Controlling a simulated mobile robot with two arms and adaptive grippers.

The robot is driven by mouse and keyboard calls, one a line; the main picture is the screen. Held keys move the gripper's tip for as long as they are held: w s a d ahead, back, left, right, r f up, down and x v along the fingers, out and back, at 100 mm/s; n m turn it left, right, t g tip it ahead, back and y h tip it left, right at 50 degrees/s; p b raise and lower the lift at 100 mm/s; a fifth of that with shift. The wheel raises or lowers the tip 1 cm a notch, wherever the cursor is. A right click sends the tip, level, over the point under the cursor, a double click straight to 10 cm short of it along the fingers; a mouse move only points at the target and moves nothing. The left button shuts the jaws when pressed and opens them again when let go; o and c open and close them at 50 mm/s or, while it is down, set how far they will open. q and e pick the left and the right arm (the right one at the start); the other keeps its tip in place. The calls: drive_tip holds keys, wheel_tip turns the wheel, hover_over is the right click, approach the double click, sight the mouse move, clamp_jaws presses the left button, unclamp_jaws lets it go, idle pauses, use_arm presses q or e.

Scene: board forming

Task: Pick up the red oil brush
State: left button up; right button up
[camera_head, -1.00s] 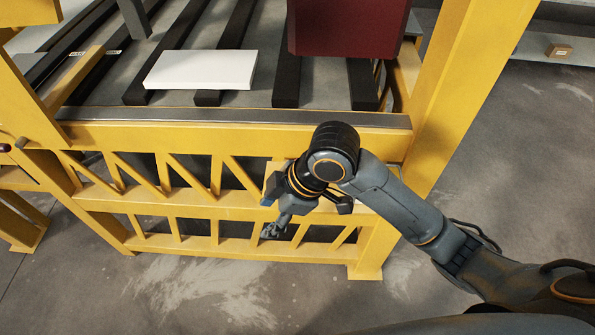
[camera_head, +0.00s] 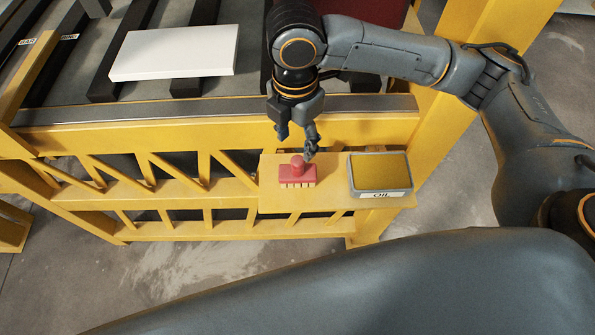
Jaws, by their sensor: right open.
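The red oil brush (camera_head: 298,174) stands upright on a small yellow shelf (camera_head: 330,198) on the front of the yellow frame. It has a knob handle on top and pale bristles below. My right gripper (camera_head: 296,147) is open and empty, pointing down just above the brush, with its fingers near the knob. I cannot tell the exact gap between them. My left gripper is not in view.
A grey tray labelled OIL (camera_head: 380,173) with yellowish content stands on the shelf, right of the brush. A white board (camera_head: 175,53) lies on dark rails behind the frame's front beam (camera_head: 150,133). A dark red block (camera_head: 370,8) is partly hidden behind my arm.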

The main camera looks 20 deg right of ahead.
sight(298, 159)
wheel_tip(298, 159, down, 2)
drive_tip(key=shift+w+f, duration=0.1)
drive_tip(key=shift+f, duration=0.65)
drive_tip(key=f, duration=0.1)
drive_tip(key=f+p, duration=0.1)
drive_tip(key=f, duration=0.1)
drive_tip(key=shift+s+d+f+p, duration=0.2)
drive_tip(key=shift+f+p, duration=0.1)
drive_tip(key=shift+f, duration=0.5)
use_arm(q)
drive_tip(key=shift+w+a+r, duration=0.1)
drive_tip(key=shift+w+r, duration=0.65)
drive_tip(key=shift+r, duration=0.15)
use_arm(e)
drive_tip(key=shift+w, duration=0.1)
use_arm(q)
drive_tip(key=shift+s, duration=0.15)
use_arm(e)
clamp_jaws()
